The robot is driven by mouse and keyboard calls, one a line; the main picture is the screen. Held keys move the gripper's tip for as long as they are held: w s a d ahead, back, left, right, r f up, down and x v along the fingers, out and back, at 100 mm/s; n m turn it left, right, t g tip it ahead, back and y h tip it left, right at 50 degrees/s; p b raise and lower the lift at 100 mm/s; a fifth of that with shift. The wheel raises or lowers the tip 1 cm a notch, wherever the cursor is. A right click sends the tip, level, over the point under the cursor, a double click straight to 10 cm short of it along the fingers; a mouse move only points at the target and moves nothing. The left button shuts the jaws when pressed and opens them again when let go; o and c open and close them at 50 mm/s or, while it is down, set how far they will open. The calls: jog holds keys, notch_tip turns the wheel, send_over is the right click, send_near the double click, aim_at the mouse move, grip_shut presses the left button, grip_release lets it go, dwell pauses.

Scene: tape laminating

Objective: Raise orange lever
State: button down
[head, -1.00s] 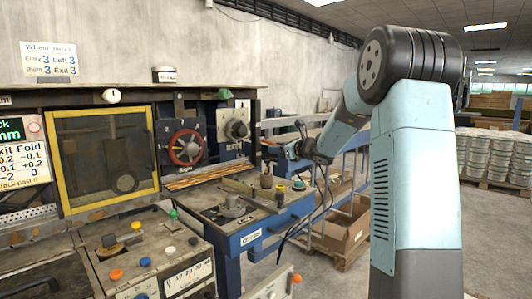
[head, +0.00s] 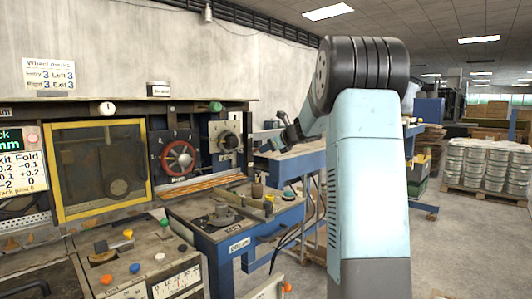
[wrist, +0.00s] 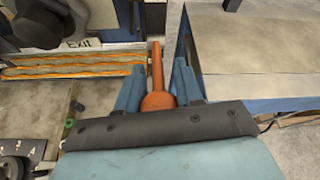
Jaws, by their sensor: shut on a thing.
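The orange lever (wrist: 157,98) shows in the wrist view as a slim upright-looking handle that widens toward my gripper. My gripper (wrist: 159,66) has one blue finger on each side of it and is shut on the lever. The lever's base is hidden behind the dark edge of my gripper. In the head view my arm reaches left toward the right end of the machine, and the lever cannot be made out there.
A blue-framed bench (head: 238,240) stands below. A pale tabletop (wrist: 250,45) lies right of the lever. Stacked white buckets (head: 484,165) stand far right.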

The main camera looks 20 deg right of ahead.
jog(key=shift+w+a+r, duration=0.15)
jog(key=shift+w+r, duration=0.25)
jog(key=shift+r, duration=0.3)
jog(key=shift+w+a+r, duration=0.1)
jog(key=shift+w+r, duration=0.25)
jog(key=shift+r, duration=0.35)
dwell(0.7)
jog(key=c, duration=0.8)
grip_release()
jog(key=v, duration=1.3)
jog(key=shift+s+d, duration=0.15)
jog(key=shift+s, duration=0.15)
